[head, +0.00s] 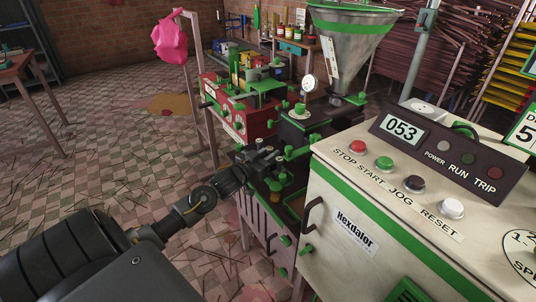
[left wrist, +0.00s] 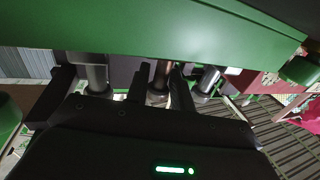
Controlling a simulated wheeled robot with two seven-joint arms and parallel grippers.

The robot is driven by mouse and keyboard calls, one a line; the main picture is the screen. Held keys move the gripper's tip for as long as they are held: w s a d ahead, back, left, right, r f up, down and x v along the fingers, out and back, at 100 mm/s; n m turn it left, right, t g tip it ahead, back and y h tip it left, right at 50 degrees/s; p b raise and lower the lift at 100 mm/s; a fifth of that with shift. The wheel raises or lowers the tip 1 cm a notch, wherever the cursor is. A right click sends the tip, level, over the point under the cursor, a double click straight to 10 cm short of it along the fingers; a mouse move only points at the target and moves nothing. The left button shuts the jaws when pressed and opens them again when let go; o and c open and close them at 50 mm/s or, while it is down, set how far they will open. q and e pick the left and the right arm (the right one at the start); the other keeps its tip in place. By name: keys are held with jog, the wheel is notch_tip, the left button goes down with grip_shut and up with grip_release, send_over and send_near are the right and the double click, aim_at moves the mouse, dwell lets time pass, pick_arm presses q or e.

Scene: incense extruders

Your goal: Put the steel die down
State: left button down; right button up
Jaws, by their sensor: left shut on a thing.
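My left gripper (head: 262,160) reaches in from the lower left in the head view, at the dark front of the extruder beside the cream cabinet. In the left wrist view its two dark fingers (left wrist: 158,92) are shut around a small steel piece (left wrist: 157,98), which I take to be the steel die. The piece sits close under a green machine part, below a brownish rod (left wrist: 160,72). Most of it is hidden by the fingers, and I cannot tell whether it touches the machine. In the head view I cannot make it out. My right gripper is not in view.
The cream cabinet (head: 335,205) with its control panel (head: 450,150) stands close on the right. A steel hopper (head: 345,45) rises behind. A red machine (head: 232,118) stands beyond. Steel posts (left wrist: 97,78) and (left wrist: 208,80) flank the fingers closely. The tiled floor at left is open.

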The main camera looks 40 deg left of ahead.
pick_arm(q)
jog(key=c, duration=1.2)
grip_release()
